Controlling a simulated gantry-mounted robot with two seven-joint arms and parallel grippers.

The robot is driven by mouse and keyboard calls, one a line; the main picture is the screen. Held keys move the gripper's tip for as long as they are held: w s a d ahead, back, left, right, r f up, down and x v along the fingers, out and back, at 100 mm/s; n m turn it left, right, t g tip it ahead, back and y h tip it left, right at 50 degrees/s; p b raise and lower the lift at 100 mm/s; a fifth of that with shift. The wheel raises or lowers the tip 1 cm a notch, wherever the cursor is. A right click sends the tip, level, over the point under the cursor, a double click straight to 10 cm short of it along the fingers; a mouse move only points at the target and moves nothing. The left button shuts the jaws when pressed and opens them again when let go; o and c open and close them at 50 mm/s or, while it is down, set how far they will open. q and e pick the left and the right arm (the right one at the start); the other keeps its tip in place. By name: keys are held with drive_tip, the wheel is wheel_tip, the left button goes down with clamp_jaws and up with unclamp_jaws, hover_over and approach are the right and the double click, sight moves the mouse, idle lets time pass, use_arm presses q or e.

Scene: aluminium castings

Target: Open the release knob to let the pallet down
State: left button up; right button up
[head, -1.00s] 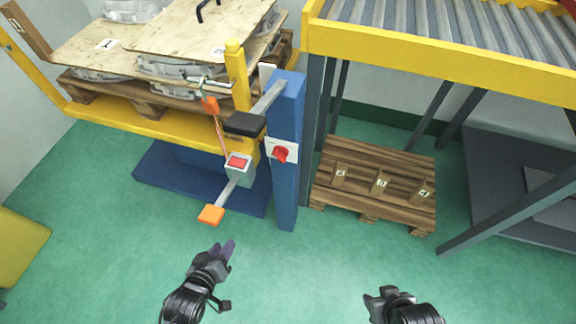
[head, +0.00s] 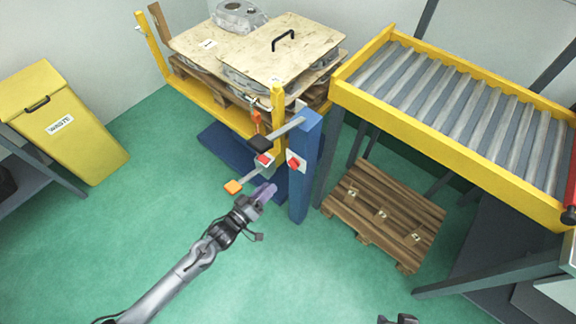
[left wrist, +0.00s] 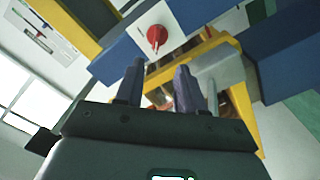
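The red release knob (head: 294,163) sits on a white plate on the blue post. In the left wrist view the knob (left wrist: 157,38) shows ahead of the fingertips, near the top. My left gripper (head: 266,192) is below and left of the knob in the head view, apart from it. Its fingers (left wrist: 157,85) are spread with nothing between them. The loaded pallet (head: 205,88) rests raised on the yellow lift frame (head: 215,112). My right gripper (head: 398,320) barely shows at the bottom edge; its fingers cannot be judged.
A grey box with a red button (head: 264,160) and an orange pedal (head: 233,187) are close to my left gripper. A roller conveyor (head: 450,143) stands right of the post, with an empty pallet (head: 375,225) below. A yellow waste bin (head: 70,120) stands left. The front floor is clear.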

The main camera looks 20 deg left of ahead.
sight(292, 168)
use_arm(q)
drive_tip(key=b+x, duration=0.1)
drive_tip(key=x, duration=0.2)
drive_tip(key=b+x, duration=0.1)
drive_tip(key=x, duration=0.2)
drive_tip(key=d+b+x, duration=0.1)
drive_tip(key=b+x, duration=0.1)
drive_tip(key=x, duration=0.2)
drive_tip(key=shift+s+f, duration=0.1)
drive_tip(key=shift+f, duration=0.05)
use_arm(e)
drive_tip(key=f, duration=0.2)
drive_tip(key=d+f, duration=0.1)
drive_tip(key=f, duration=0.1)
drive_tip(key=shift+s+d+f, duration=0.1)
drive_tip(key=shift+s, duration=0.05)
use_arm(q)
drive_tip(key=shift+c, duration=0.3)
clamp_jaws()
